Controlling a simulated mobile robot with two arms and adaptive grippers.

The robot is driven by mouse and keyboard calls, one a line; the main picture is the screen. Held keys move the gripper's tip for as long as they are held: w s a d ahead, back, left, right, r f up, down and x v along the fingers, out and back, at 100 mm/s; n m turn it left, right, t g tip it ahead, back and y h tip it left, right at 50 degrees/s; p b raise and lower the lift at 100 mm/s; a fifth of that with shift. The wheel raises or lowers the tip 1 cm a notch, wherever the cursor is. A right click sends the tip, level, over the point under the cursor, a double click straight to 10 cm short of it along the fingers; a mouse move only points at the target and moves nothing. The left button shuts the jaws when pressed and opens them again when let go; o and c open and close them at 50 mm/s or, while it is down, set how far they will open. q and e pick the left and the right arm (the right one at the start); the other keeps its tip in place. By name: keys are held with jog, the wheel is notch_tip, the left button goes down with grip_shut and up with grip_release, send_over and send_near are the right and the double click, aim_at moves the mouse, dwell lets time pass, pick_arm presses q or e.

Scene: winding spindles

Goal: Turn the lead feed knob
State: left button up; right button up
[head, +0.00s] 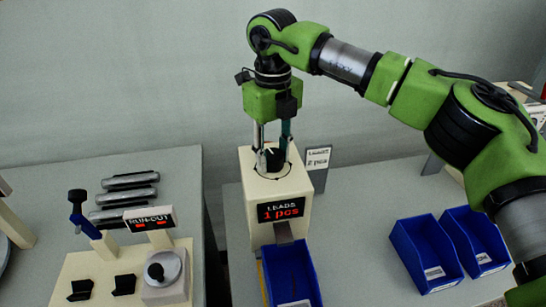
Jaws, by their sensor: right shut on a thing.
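The lead feeder is a cream box (252,222) with a red display (281,210) reading "LEADS 1 pcs". A black knob (275,158) stands on its top face. My right gripper (273,155) points straight down from above and is shut on the knob, with its fingers on either side of it. The fingers partly hide the knob. My left gripper is not in view.
A blue bin (291,274) sits below the feeder's chute (284,232). A sign reading "2 pcs" (318,160) stands behind the feeder. Two blue bins (426,250) are at right. A left table holds a run-out gauge (150,218) and several metal spindles (130,180). A gap separates the tables.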

aim_at(273, 154)
jog(key=shift+m+b, duration=0.35)
jog(key=shift+m, duration=1.15)
jog(key=o, duration=1.1)
jog(key=shift+r, duration=0.1)
notch_tip(273, 154, up, 12)
jog(key=shift+f, duration=0.1)
